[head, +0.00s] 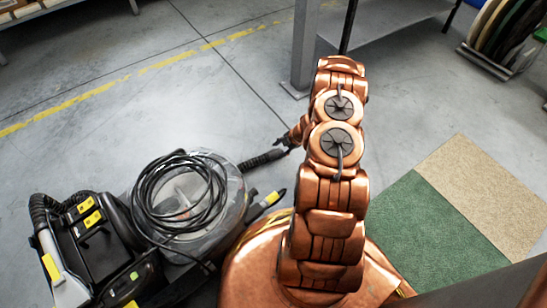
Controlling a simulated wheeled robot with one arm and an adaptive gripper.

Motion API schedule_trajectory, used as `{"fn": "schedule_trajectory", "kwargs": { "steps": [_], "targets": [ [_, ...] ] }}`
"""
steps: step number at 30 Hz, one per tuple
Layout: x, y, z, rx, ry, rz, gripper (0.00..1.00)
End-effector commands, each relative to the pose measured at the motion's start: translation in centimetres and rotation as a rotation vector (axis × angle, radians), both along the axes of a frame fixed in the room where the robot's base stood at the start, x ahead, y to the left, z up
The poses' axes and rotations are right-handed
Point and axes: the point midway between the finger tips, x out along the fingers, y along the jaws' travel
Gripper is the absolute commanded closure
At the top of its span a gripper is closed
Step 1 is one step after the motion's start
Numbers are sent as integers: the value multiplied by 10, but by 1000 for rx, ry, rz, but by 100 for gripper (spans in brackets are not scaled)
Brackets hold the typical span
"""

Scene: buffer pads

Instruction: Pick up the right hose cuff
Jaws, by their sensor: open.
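A black ribbed hose end (262,159), which looks like the right hose cuff, sticks out from the right side of a floor-cleaning machine (232,205). My gripper (284,144) shows small and dark, partly behind my copper arm. It is open, at the upper right end of the ribbed piece. I cannot tell whether the fingers touch it or stand around it. Another black ribbed hose (42,210) curves at the machine's far left.
A coiled black cable (180,198) lies on the machine. A black part with a yellow tip (268,199) juts out below the ribbed end. A grey post (303,45) stands behind my arm. Green (425,235) and beige (490,190) mats lie right.

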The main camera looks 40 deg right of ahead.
Motion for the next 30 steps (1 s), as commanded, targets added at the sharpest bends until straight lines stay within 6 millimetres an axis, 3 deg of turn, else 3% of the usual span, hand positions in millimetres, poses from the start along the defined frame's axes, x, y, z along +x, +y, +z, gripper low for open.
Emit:
{"fn": "schedule_trajectory", "kwargs": {
  "steps": [13, 22, 30],
  "targets": [
    [15, 8, -30, -5, -2, -1, 54],
    [31, 17, -62, -5, -2, 1, 54],
    [34, 20, -64, -5, -2, -1, 54]
  ]
}}
